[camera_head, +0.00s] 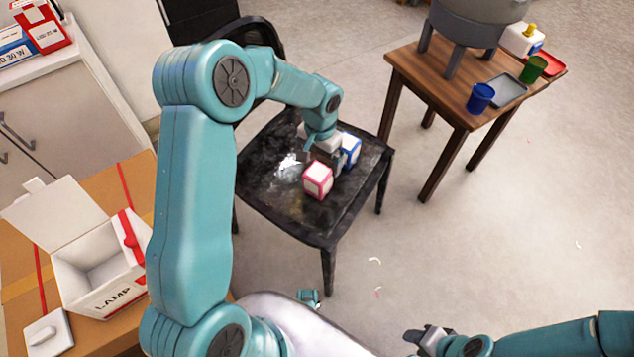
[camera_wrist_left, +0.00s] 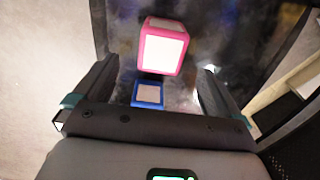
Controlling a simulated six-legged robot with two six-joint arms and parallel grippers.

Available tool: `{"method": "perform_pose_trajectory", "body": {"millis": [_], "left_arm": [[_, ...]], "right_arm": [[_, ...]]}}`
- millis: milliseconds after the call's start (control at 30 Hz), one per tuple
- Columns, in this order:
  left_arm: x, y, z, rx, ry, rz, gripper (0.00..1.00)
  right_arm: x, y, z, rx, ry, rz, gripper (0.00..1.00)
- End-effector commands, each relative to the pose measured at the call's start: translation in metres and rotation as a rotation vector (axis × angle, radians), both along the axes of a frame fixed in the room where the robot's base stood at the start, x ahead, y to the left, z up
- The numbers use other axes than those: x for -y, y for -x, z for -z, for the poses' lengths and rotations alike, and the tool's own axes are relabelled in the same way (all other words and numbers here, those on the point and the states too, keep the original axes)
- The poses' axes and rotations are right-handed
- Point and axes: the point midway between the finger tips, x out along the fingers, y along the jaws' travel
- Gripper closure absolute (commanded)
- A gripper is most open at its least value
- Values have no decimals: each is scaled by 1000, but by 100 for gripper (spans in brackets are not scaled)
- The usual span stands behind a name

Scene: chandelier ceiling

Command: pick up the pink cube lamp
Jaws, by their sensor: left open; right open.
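The pink cube lamp (camera_head: 318,180), with white faces and pink edges, sits on the black chair seat (camera_head: 275,215). A blue cube (camera_head: 350,150) of the same kind sits just behind it. My left gripper (camera_head: 322,157) is over the seat beside both cubes. In the left wrist view the pink cube lamp (camera_wrist_left: 164,46) is ahead of the open left fingers (camera_wrist_left: 152,88), with the blue cube (camera_wrist_left: 148,94) nearer the palm; nothing is gripped. My right gripper (camera_head: 425,338) is low at the bottom of the head view, away from the chair and empty.
An open white box marked LAMP (camera_head: 100,262) stands on a cardboard surface at the left. A wooden table (camera_head: 440,98) at the upper right holds a blue cup (camera_head: 480,97), a green cup (camera_head: 533,69) and a grey tray (camera_head: 507,90). The floor between is mostly clear.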

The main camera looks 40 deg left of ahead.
Motion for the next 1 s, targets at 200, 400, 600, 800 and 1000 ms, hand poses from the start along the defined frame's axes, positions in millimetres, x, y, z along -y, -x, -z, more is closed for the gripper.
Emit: {"method": "perform_pose_trajectory", "body": {"millis": [200,400,600,800,1000], "left_arm": [[2,1,31,-1,1,0,2],[-1,2,45,-1,1,0,2],[-5,2,78,-2,2,0,2],[-6,2,85,1,2,0,2],[-6,2,85,1,2,0,38]], "right_arm": [[0,0,8,0,0,0,57],[0,0,13,0,0,0,57],[0,0,24,0,0,0,57],[0,0,25,0,0,0,57],[0,0,25,0,0,0,57]]}}
